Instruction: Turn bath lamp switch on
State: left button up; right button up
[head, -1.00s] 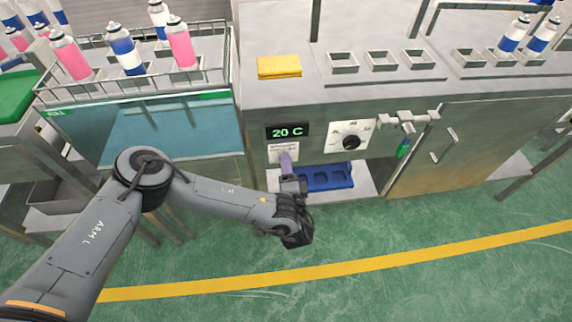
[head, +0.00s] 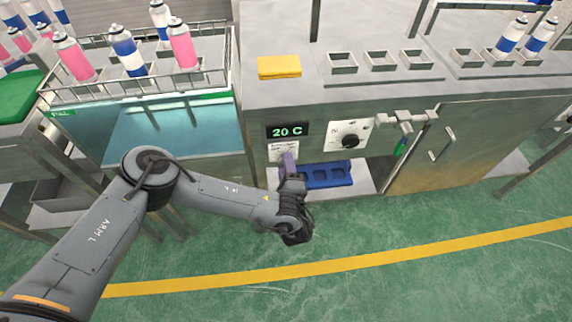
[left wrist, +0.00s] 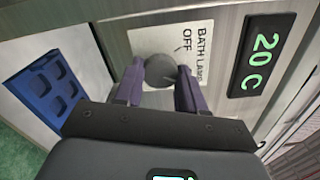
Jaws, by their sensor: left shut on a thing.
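The bath lamp switch is a round dark grey knob (left wrist: 160,70) on a white plate (left wrist: 188,46) lettered "BATH LAMP" and "OFF" in the left wrist view. My left gripper (left wrist: 161,75) has its purple fingers on either side of the knob and is shut on it. In the head view the left gripper (head: 288,160) reaches the cabinet front at the switch plate (head: 283,149), just below the "20 C" display (head: 287,131). The fingers hide part of the plate and the knob there. My right gripper is not in view.
A dial with a black knob (head: 350,141) is right of the display. A blue tray (head: 328,175) sits in the opening below. A water bath (head: 170,130) stands left. The green floor in front is clear.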

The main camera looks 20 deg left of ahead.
pick_arm(q)
jog(key=shift+r, duration=0.1)
jog(key=o, duration=1.1)
jog(key=shift+c, duration=0.2)
jog(key=shift+s, duration=0.15)
jog(key=p+v, duration=0.9)
jog(key=v, duration=0.1)
jog(key=shift+s+d, duration=0.25)
